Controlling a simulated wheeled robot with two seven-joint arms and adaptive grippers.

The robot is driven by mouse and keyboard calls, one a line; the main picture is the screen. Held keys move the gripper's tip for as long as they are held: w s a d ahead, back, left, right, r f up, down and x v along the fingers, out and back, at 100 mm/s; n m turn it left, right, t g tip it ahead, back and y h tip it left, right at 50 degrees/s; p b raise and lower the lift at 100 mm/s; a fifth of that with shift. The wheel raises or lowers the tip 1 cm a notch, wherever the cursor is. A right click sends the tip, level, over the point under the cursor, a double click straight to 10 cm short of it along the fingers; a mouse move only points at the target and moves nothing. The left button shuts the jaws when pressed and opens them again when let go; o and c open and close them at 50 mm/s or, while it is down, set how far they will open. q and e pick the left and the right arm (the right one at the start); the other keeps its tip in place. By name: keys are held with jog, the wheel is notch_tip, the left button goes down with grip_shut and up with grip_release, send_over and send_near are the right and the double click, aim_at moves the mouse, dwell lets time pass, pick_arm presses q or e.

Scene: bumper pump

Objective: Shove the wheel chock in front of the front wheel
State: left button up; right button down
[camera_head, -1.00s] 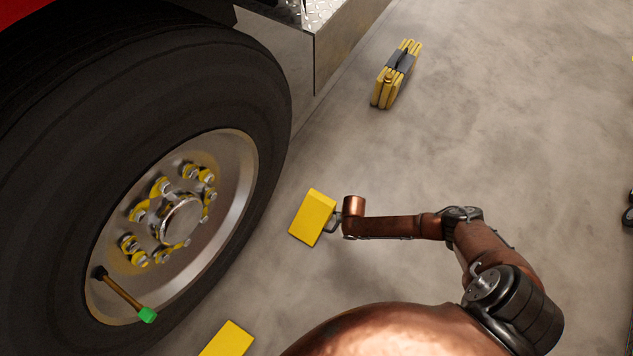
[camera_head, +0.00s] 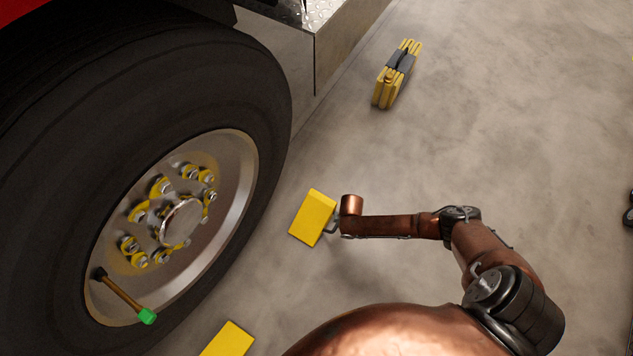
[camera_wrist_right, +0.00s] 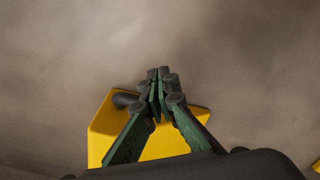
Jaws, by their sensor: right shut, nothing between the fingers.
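The large black front wheel (camera_head: 240,75) with a metal hub fills the left of the head view. A yellow wheel chock (camera_head: 312,217) lies on the floor to its right, with a strip of bare floor seen between it and the tyre. My right gripper (camera_head: 333,227) is at the chock's right side, partly hidden under my wrist. In the right wrist view, the gripper's green fingers (camera_wrist_right: 158,78) are closed together over the yellow chock (camera_wrist_right: 103,130), with nothing between them. I cannot tell whether they touch it. My left gripper is out of view.
A second yellow block (camera_head: 228,339) lies by the tyre at the bottom edge. A yellow and grey bundle (camera_head: 397,74) stands on the floor near the metal step (camera_head: 345,40). A green-tipped stick (camera_head: 125,294) is at the wheel rim. The floor at right is mostly clear.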

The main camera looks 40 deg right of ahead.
aim_at(306, 210)
jog(key=shift+w+a+b, duration=0.35)
jog(key=shift+w+a, duration=0.25)
jog(key=shift+w, duration=0.55)
jog(key=shift+w+a+b, duration=0.3)
jog(key=shift+w+a, duration=0.35)
jog(key=shift+w, duration=0.55)
jog(key=shift+w+a+b, duration=0.35)
jog(key=shift+w+a, duration=0.25)
jog(key=shift+w, duration=0.55)
jog(key=shift+w+a+b, duration=0.5)
jog(key=shift+w+a, duration=0.15)
jog(key=shift+w, duration=0.6)
jog(key=shift+w+a+b, duration=0.55)
jog(key=shift+w+a, duration=0.15)
jog(key=shift+w, duration=0.55)
jog(key=shift+w+a+b, duration=0.5)
jog(key=shift+w+a, duration=0.15)
jog(key=shift+w, duration=0.6)
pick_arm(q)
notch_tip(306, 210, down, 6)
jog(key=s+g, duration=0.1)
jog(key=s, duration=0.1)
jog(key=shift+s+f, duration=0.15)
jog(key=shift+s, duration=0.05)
pick_arm(e)
jog(key=w, duration=0.1)
jog(key=w+a, duration=0.1)
jog(key=w, duration=0.1)
jog(key=w+a, duration=0.1)
jog(key=shift+w, duration=0.15)
